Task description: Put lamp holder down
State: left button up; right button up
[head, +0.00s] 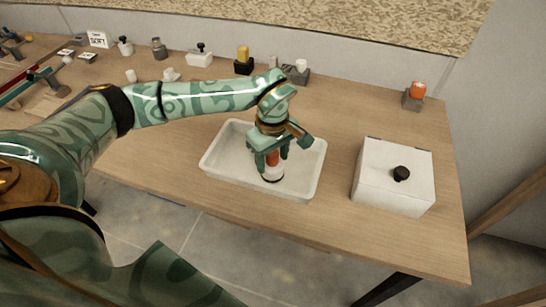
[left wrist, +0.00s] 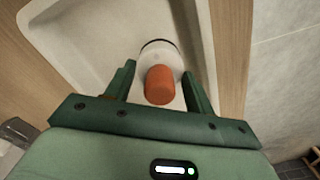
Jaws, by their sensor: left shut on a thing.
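The lamp holder (head: 272,174) is a small upright piece with an orange top, a white body and a dark ring near its base. My left gripper (head: 270,160) is shut on it from above, over the white tray (head: 222,165), near the tray's front wall. In the left wrist view the lamp holder's orange top (left wrist: 160,85) sits between the two green fingers of my left gripper (left wrist: 160,82). I cannot tell whether its base touches the tray floor. My right gripper is not in view.
A white box (head: 385,190) with a black knob stands right of the tray. An orange piece on a grey block (head: 411,103) is at the back right. Several small parts and blocks line the table's back. The wood table (head: 340,120) is clear between tray and box.

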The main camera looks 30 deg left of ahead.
pick_arm(q)
jog(key=o, duration=1.1)
notch_tip(320, 180, up, 12)
jog(key=p, duration=0.3)
